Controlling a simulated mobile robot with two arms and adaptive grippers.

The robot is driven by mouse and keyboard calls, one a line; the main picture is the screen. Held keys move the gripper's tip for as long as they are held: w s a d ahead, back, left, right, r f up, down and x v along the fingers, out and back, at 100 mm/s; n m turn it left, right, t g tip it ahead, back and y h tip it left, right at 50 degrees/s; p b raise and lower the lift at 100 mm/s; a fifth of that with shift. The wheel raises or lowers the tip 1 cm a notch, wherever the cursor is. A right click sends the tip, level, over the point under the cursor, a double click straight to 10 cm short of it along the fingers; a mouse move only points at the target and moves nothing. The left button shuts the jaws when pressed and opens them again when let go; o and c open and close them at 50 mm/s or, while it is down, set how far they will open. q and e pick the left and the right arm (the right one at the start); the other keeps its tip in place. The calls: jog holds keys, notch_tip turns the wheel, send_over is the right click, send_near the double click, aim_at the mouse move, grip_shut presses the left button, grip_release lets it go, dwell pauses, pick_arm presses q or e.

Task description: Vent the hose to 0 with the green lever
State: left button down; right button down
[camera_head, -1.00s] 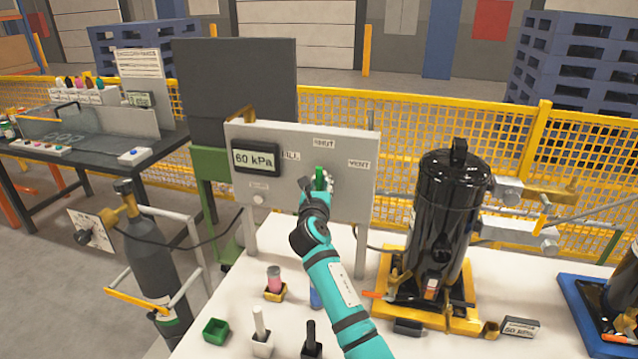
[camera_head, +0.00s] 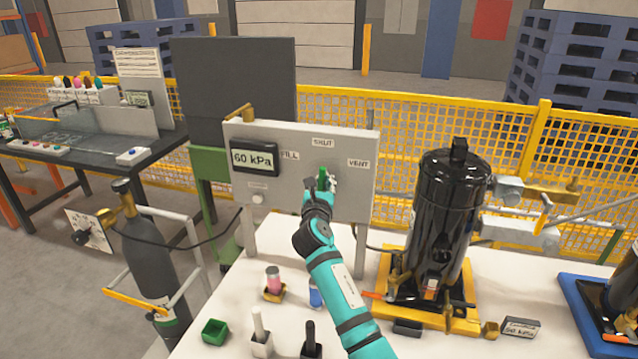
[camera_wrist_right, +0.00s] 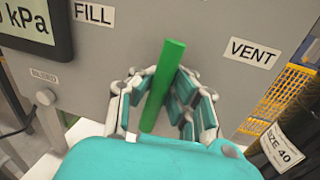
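The green lever (camera_head: 322,176) stands on the grey panel (camera_head: 350,200), pointing up toward the SHUT label (camera_head: 322,142). It also shows in the right wrist view (camera_wrist_right: 164,85), leaning slightly right at its top. My right gripper (camera_head: 321,184) is at the lever. The VENT label (camera_head: 358,163) is to the right and FILL (camera_head: 290,155) to the left. The display (camera_head: 254,159) reads 60 kPa. My left gripper is not in view.
A black compressor tank (camera_head: 447,220) on a yellow base stands right of the panel. Small holders, including a green box (camera_head: 214,332), stand on the white table (camera_head: 440,345) in front. A gas cylinder (camera_head: 150,250) with a hose is at left.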

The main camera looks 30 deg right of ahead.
jog(key=s+d+f+m+b, duration=0.1)
jog(key=m+b, duration=0.1)
jog(key=m, duration=0.1)
jog(key=s+d+f+m+h+b, duration=0.1)
jog(key=s+m+b, duration=0.1)
jog(key=m+b, duration=0.1)
jog(key=s+d+f+m+h+b, duration=0.1)
jog(key=f+m+b, duration=0.1)
jog(key=m, duration=0.1)
jog(key=shift+s+d, duration=0.15)
jog(key=shift+m, duration=0.3)
jog(key=c, duration=2)
grip_release()
jog(key=o, duration=0.7)
jog(key=shift+s+a+r, duration=0.2)
jog(key=shift+r, duration=0.25)
jog(key=shift+o, duration=0.3)
jog(key=shift+d, duration=0.15)
jog(key=v, duration=1.2)
